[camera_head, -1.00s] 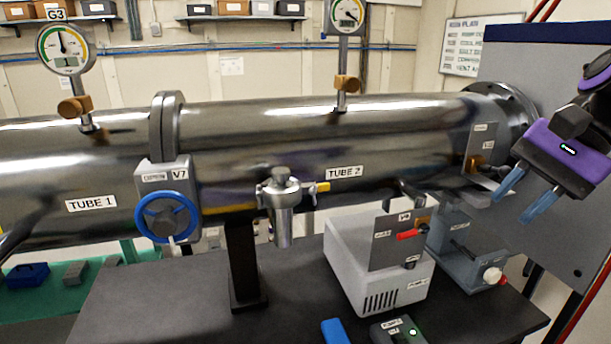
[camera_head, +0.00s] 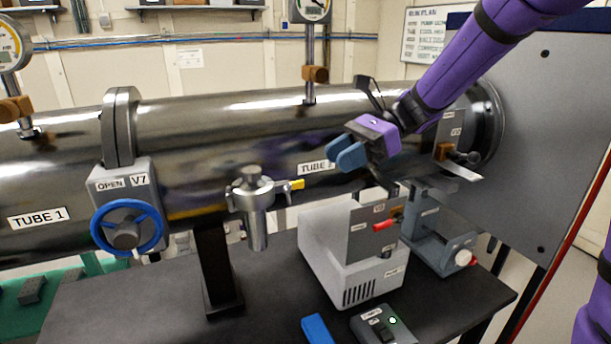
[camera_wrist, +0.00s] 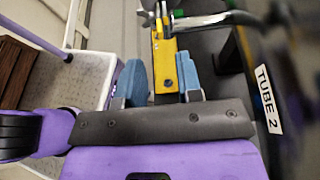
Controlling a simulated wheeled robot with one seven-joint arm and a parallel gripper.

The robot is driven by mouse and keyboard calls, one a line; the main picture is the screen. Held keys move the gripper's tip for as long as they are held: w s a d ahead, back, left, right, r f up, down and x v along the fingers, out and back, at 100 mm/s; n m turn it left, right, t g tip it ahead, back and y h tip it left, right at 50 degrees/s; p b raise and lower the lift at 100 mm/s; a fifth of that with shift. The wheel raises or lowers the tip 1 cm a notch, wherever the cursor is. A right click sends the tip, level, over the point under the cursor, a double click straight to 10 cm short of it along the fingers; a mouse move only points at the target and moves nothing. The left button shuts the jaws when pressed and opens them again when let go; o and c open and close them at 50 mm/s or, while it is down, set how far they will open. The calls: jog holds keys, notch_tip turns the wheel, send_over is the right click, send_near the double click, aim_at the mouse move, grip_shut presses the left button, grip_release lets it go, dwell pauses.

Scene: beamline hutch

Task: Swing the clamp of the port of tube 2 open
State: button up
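The port of tube 2 (camera_head: 257,215) is a short metal fitting under the tube (camera_head: 225,140), with a domed top. Its clamp has a yellow lever (camera_head: 293,185) pointing right, toward my gripper. My gripper (camera_head: 344,154) is up and to the right of the lever's end, its blue fingers pointing left. In the wrist view, the fingers (camera_wrist: 163,82) are open, with the yellow lever (camera_wrist: 164,62) lined up in the gap between them. The fingers do not appear to touch it. Metal parts of the port (camera_wrist: 195,18) show at the top. Whether the clamp is latched cannot be told.
A white box (camera_head: 340,265) with a red-handled valve (camera_head: 384,225) stands on the dark table (camera_head: 160,310) below my gripper. A blue handwheel valve V7 (camera_head: 127,230) is left of the port. A gauge stem (camera_head: 309,75) rises from the tube. A grey panel (camera_head: 560,130) stands at the right.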

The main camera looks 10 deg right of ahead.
jog(key=x, duration=0.7)
jog(key=shift+a, duration=0.15)
grip_shut()
